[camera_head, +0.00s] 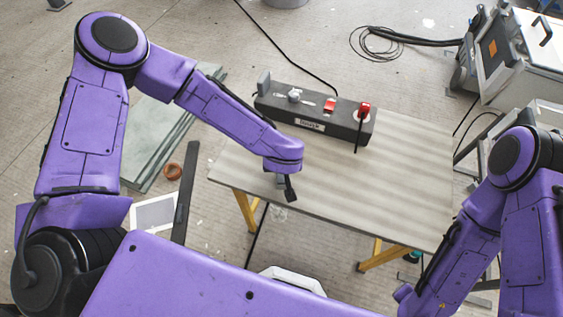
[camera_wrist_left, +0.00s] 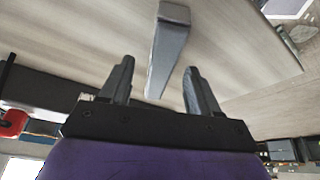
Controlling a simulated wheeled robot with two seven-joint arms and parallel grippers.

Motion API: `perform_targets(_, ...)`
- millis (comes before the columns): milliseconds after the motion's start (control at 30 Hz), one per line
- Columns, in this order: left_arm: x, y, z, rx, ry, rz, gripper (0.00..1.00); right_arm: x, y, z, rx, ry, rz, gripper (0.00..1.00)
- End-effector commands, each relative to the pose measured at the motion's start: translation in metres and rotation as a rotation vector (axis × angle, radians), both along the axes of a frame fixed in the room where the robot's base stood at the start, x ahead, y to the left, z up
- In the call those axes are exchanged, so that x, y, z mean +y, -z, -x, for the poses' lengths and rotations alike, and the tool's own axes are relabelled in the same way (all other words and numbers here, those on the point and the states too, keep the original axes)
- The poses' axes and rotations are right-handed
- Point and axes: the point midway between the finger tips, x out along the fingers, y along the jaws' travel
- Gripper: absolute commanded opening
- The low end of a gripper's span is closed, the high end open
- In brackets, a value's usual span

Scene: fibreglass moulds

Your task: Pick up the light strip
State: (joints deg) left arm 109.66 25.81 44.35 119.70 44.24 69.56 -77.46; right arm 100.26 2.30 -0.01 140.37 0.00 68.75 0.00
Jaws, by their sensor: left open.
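A grey strip-like bar (camera_wrist_left: 168,50), which looks like the light strip, shows in the left wrist view above the pale wooden tabletop. Its near end lies between the two fingers of my left gripper (camera_wrist_left: 155,88), with a gap on each side. The gripper is open and holds nothing. In the head view my left gripper (camera_head: 289,188) is over the left part of the table (camera_head: 390,185). There my own wrist hides most of the bar, and I cannot tell its height above the top. My right arm shows at the right, its gripper out of frame.
A dark box (camera_head: 315,118) with red switches stands at the table's back edge. A grey machine (camera_head: 510,65) with a coiled cable is at the back right. Sheets (camera_head: 160,140) lie on the floor left of the table. The tabletop's middle and right are clear.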

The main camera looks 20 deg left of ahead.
Motion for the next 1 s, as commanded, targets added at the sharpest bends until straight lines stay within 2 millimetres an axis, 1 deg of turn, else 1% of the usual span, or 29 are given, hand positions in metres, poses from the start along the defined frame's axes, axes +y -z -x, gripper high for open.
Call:
perform_targets(33,0.002,0.006,-0.003,0.001,-0.003,-0.001,0.62,0.000,0.000,0.000,0.000,0.000,0.000,0.62)
perform_targets(100,0.003,0.011,-0.004,0.000,-0.002,0.000,0.62,0.000,0.000,0.000,0.000,0.000,0.000,0.62)
perform_targets(300,0.003,0.013,-0.005,-0.001,-0.002,0.000,0.62,0.000,0.000,0.000,0.000,0.000,0.000,0.62)
perform_targets(333,0.003,0.012,-0.005,-0.001,-0.003,0.001,0.58,0.000,0.000,0.000,0.000,0.000,0.000,0.62)
perform_targets(367,0.003,0.012,-0.005,-0.001,-0.003,0.001,0.49,0.000,0.000,0.000,0.000,0.000,0.000,0.62)
perform_targets(400,0.003,0.012,-0.005,-0.001,-0.003,0.001,0.36,0.000,0.000,0.000,0.000,0.000,0.000,0.62)
perform_targets(467,0.003,0.012,-0.005,-0.001,-0.003,0.001,0.16,0.000,0.000,0.000,0.000,0.000,0.000,0.62)
perform_targets(500,0.003,0.012,-0.005,-0.001,-0.003,0.001,0.03,0.000,0.000,0.000,0.000,0.000,0.000,0.62)
perform_targets(533,0.003,0.012,-0.005,-0.001,-0.003,0.001,0.00,0.000,0.000,0.000,0.000,0.000,0.000,0.62)
perform_targets(833,0.003,0.010,-0.005,-0.003,-0.003,0.000,0.00,0.000,0.000,0.000,0.000,0.000,0.000,0.62)
perform_targets(933,0.003,0.001,-0.006,-0.005,-0.002,0.000,0.00,0.000,0.001,0.000,0.000,0.000,0.000,0.62)
perform_targets(1000,0.003,-0.012,-0.007,-0.008,-0.004,0.001,0.00,0.000,0.002,0.000,0.000,0.000,0.000,0.62)
